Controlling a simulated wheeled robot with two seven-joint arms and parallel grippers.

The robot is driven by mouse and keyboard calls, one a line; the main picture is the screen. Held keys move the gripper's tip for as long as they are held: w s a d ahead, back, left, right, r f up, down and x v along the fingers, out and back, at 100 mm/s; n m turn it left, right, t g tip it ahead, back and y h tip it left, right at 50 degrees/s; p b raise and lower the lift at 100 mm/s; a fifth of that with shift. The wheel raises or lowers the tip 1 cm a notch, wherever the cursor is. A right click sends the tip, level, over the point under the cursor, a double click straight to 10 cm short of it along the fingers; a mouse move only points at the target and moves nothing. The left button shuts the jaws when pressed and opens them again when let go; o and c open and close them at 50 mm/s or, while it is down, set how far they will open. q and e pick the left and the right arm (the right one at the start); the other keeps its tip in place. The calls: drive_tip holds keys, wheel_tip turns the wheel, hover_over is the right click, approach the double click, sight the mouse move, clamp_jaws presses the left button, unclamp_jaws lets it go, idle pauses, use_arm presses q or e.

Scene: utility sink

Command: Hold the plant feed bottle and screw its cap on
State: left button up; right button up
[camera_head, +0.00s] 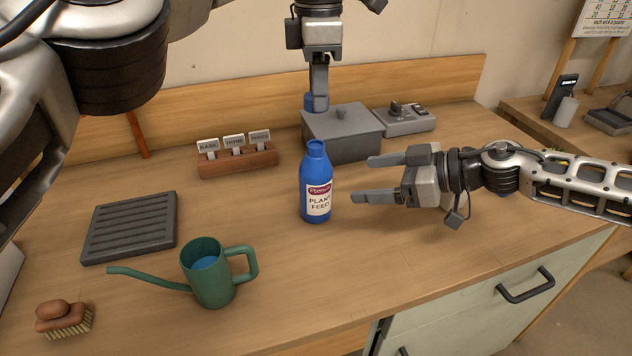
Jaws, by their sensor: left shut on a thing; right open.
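The blue plant feed bottle (315,172) stands upright on the wooden worktop, its label facing me and its neck bare. My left gripper (317,98) points down from above and is shut on the blue cap (309,101). The cap shows above and behind the bottle's neck in the picture, apart from it, and is partly hidden by the fingers. My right gripper (366,179) is open and lies level just right of the bottle. Its fingers point toward the bottle, with a gap between the tips and the bottle.
A grey lidded box (343,133) and a grey device (405,119) stand behind. A green watering can (209,277), a slatted grey tray (128,228), a labelled holder (238,161) and a brush (64,318) lie to the left. The worktop in front of the bottle is clear.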

use_arm(q)
drive_tip(key=shift+f, duration=0.1)
use_arm(e)
drive_tip(key=x, duration=1.2)
drive_tip(key=shift+a, duration=0.1)
drive_tip(key=c, duration=1.5)
use_arm(q)
hover_over(318, 144)
drive_tip(key=shift+f, duration=2.45)
drive_tip(key=shift+f, duration=0.15)
drive_tip(key=shift+f, duration=0.75)
drive_tip(key=shift+f, duration=0.6)
